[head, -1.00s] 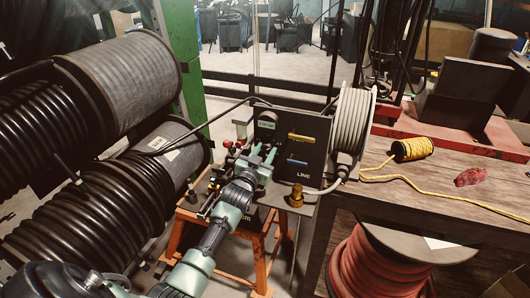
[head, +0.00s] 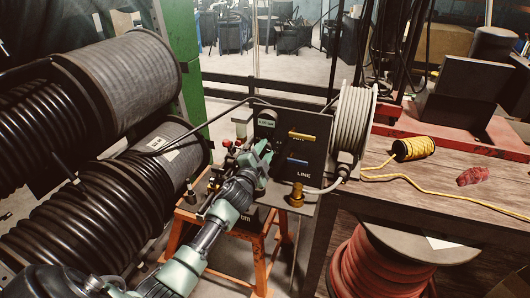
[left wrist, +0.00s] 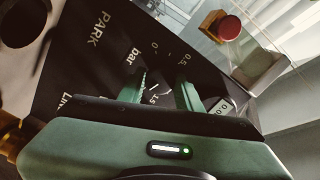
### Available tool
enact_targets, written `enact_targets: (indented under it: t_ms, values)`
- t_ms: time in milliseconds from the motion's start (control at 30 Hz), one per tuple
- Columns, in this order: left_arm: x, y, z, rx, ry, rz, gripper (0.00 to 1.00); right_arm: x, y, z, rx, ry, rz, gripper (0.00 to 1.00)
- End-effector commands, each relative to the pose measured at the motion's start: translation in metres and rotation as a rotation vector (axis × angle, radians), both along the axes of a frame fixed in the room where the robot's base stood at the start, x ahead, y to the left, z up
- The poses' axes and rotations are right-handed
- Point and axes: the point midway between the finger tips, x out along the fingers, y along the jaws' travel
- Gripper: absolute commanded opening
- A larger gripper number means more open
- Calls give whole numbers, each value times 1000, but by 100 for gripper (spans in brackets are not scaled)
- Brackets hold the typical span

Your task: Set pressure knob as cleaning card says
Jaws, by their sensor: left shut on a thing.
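The dark panel (head: 306,143) of the machine stands on an orange stand, left of the workbench. My left gripper (head: 262,151) is at the panel's left part, pointing into it. In the left wrist view my fingers (left wrist: 164,92) straddle the middle of a printed bar scale (left wrist: 155,46) with marks including 0, 0.5 and 1.5. The jaws are shut on the pressure knob, which is mostly hidden between the fingers, so its setting cannot be read. A small readout (left wrist: 222,107) shows beside the right finger. I cannot identify a readable cleaning card. My right gripper is not in view.
Large black hose drums (head: 105,190) crowd the left. The wooden bench (head: 440,192) holds a yellow rope spool (head: 414,148).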

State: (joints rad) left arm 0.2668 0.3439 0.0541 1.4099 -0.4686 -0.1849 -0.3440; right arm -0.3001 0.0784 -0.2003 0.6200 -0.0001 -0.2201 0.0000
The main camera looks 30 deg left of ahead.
Motion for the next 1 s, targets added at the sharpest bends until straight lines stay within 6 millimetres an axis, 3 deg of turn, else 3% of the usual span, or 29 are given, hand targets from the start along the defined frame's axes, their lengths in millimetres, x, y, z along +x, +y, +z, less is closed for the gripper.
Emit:
enact_targets:
  t_ms: [500, 1000]
  values:
    - [-1, 0, -5, 363, 96, -1, 0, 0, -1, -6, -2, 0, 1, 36]
    - [-1, 0, -5, 451, 117, 0, 0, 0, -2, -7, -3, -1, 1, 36]
